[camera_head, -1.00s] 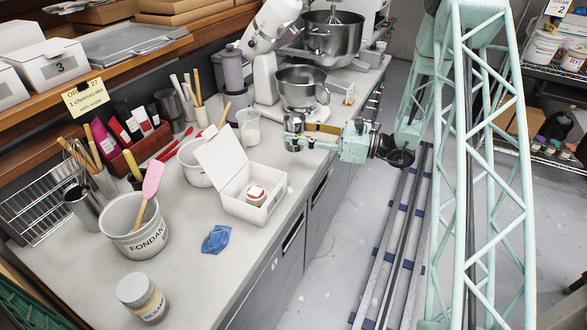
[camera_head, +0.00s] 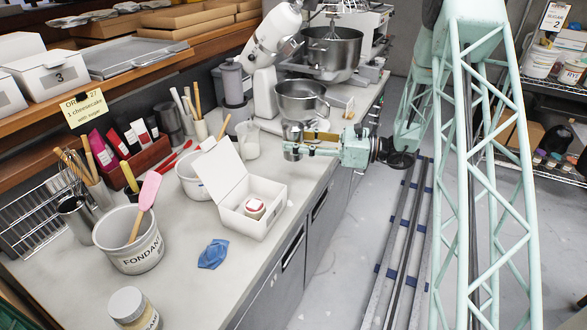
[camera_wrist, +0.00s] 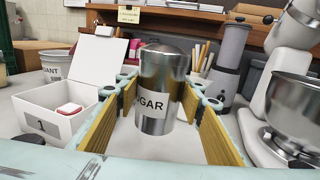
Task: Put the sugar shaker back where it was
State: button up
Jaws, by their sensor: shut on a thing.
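The sugar shaker (camera_wrist: 160,83) is a steel cylinder with a domed top and a white label, partly readable as "GAR". In the wrist view it stands upright between the yellow pads of my gripper (camera_wrist: 158,110). In the head view the shaker (camera_head: 292,139) is small and partly covered by my gripper (camera_head: 298,144), near the counter's front edge below the steel mixing bowl. My gripper is shut on it. I cannot tell whether its base touches the counter.
An open white box (camera_head: 270,217) with a red-and-white item inside stands left of the gripper. A clear cup (camera_head: 248,140) and a stand mixer with a steel bowl (camera_head: 300,101) are close by. A blue cloth (camera_head: 213,254) and fondant bucket (camera_head: 130,243) sit nearer. Some counter (camera_head: 300,183) is bare.

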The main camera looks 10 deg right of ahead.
aim_at(294, 154)
jog(key=shift+f+b, duration=0.45)
jog(key=shift+f, duration=2.05)
jog(key=shift+f, duration=0.15)
jog(key=shift+f+b, duration=0.4)
jog(key=shift+f, duration=1.35)
jog(key=shift+f, duration=0.15)
jog(key=o, duration=0.9)
jog(key=shift+o, duration=0.2)
jog(key=shift+d, duration=0.1)
jog(key=p+v, duration=0.2)
jog(key=v, duration=1)
